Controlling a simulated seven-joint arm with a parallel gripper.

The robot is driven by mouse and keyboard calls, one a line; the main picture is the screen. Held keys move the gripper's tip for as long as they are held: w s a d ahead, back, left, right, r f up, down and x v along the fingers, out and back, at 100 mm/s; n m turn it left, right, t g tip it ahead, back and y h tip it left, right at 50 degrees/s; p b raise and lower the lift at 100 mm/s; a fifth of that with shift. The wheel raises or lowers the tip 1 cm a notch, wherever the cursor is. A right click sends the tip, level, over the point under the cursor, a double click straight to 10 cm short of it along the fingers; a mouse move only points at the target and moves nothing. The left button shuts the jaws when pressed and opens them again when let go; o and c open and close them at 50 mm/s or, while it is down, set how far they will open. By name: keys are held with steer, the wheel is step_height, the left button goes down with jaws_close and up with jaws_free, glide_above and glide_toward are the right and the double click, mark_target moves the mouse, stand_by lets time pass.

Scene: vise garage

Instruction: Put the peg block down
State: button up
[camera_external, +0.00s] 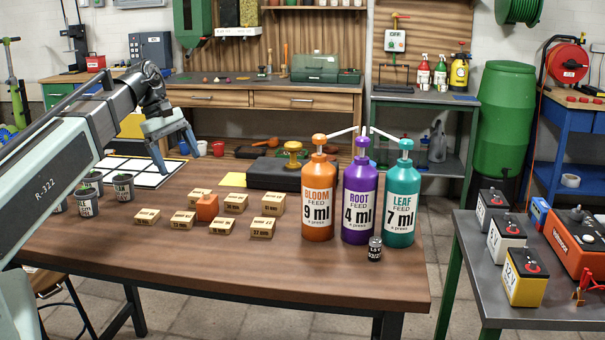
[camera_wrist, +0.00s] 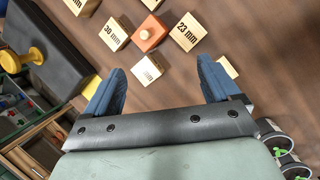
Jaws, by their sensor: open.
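The orange peg block (camera_external: 207,207) stands on the wooden table among several tan wooden blocks. In the wrist view the peg block (camera_wrist: 149,33) shows a pale round peg or knob on its top, and nothing holds it. My gripper (camera_external: 180,163) is above the back left part of the table, up and to the left of the peg block. The tan blocks carry mm labels, such as the 30 mm block (camera_wrist: 115,34) and the 23 mm block (camera_wrist: 187,32).
A black case (camera_external: 272,175) with a yellow knob (camera_external: 292,154) lies behind the blocks. Three pump bottles (camera_external: 318,205) stand at the right, with a small dark canister (camera_external: 375,249) before them. Grey pots (camera_external: 124,187) and a white grid board (camera_external: 150,178) are at left.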

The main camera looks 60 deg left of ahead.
mark_target(207, 199)
steer(key=w+d+f+n, duration=0.1)
steer(key=f+n, duration=0.1)
steer(key=w+d+f+n, duration=0.1)
steer(key=f+n, duration=0.1)
steer(key=f, duration=0.1)
steer(key=w+f+n, duration=0.1)
steer(key=f+n, duration=0.1)
steer(key=n, duration=0.1)
steer(key=shift+d+f, duration=0.25)
steer(key=shift+d, duration=0.15)
steer(key=shift+w+x, duration=0.25)
steer(key=shift+x, duration=1.1)
steer(key=shift+w+x, duration=0.2)
steer(key=shift+x, duration=1.1)
steer(key=shift+r, duration=0.1)
steer(key=c, duration=1.2)
steer(key=shift+r, duration=0.2)
